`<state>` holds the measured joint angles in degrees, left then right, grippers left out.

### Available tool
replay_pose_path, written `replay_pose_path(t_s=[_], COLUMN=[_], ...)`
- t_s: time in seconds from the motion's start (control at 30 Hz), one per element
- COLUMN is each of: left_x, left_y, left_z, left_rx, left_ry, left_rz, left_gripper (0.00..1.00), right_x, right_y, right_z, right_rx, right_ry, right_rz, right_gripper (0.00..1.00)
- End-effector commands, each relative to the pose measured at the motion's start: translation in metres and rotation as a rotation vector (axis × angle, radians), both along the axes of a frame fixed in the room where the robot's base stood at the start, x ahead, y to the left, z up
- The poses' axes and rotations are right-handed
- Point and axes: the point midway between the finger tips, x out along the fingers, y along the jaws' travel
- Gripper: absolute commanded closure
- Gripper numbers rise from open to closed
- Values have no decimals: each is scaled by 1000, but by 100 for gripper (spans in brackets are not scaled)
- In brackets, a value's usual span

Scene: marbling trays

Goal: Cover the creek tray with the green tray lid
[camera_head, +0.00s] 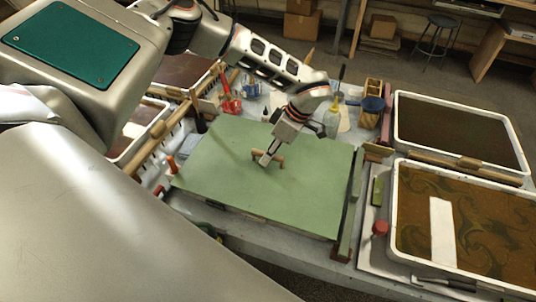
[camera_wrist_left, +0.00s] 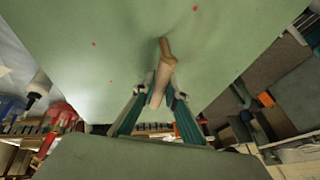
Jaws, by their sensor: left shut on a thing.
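The green tray lid (camera_head: 225,200) is a large flat green panel in the middle of the bench in the head view, roughly level. Its wooden handle (camera_head: 281,160) stands on top near the middle. My left gripper (camera_head: 267,160) is shut on this handle from above. In the left wrist view, the handle (camera_wrist_left: 166,65) lies between the fingers (camera_wrist_left: 158,98), with the lid (camera_wrist_left: 85,50) around it. What lies beneath the lid is hidden, and I cannot tell whether it rests on a tray or is held above one. No tray is labelled creek. My right gripper is out of view.
At the right are a swirled brown tray (camera_head: 394,215) with a white strip and a darker tray (camera_head: 397,118). Other trays show at the left, partly behind my arm.

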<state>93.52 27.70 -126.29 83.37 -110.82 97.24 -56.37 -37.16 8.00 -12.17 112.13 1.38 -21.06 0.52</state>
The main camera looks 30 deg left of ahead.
Motion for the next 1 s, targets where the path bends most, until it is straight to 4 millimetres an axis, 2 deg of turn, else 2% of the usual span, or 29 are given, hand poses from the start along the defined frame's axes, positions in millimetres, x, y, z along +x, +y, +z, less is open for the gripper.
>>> replay_pose_path(t_s=[0.03,0.07,0.13,0.57,0.67,1.0], left_x=[0,0,0,2,5,23], left_y=[0,0,0,-2,-6,-28], left_z=[0,0,0,5,16,78], left_rx=[0,0,0,0,0,1], left_ry=[0,0,0,-1,-3,-4], left_rz=[0,0,0,1,0,-1], left_gripper=[100,85,68,68,68,68], right_x=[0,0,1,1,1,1], right_y=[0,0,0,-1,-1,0], right_z=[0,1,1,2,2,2], right_rx=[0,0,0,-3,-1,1], right_ry=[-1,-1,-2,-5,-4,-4], right_rz=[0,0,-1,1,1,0], right_gripper=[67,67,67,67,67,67])
